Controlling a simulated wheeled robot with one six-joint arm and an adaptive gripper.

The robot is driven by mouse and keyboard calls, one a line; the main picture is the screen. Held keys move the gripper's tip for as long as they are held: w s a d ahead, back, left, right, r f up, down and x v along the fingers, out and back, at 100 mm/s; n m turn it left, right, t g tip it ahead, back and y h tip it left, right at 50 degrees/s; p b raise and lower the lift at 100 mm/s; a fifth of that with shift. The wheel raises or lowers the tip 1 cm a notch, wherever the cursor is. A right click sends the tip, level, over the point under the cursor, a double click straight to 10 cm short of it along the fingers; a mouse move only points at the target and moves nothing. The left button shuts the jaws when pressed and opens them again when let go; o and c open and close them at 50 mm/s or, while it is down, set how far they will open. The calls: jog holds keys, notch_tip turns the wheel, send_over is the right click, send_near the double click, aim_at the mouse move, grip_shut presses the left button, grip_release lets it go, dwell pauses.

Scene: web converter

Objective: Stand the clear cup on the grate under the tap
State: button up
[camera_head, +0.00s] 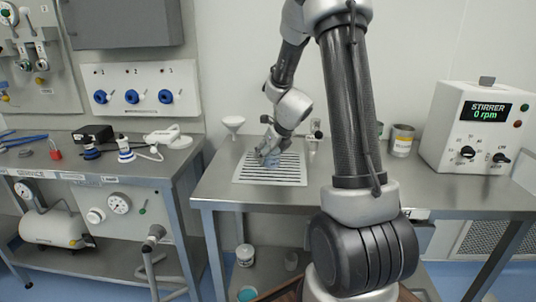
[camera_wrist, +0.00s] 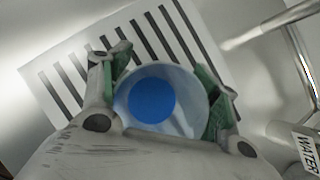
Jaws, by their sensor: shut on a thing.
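The clear cup (camera_wrist: 186,118) is in my gripper (camera_wrist: 168,78), between two fingers with green pads. A round blue area shows inside it. In the head view my gripper (camera_head: 266,157) is low over the left-middle part of the slotted grate (camera_head: 293,171), and the cup is mostly hidden there. The grate also lies behind the cup in the wrist view (camera_wrist: 150,38). I cannot tell whether the cup touches it. The tap (camera_head: 316,131) stands behind the grate to the right; a metal pipe (camera_wrist: 268,28) shows at the upper right of the wrist view.
A white funnel (camera_head: 233,123) stands behind the grate to the left. A tin (camera_head: 402,140) and the stirrer box (camera_head: 469,128) stand to the right on the steel table (camera_head: 240,198). A WATER label (camera_wrist: 303,146) shows at the wrist view's lower right.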

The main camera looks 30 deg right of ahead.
jog(key=o, duration=1.1)
jog(key=shift+f, duration=0.1)
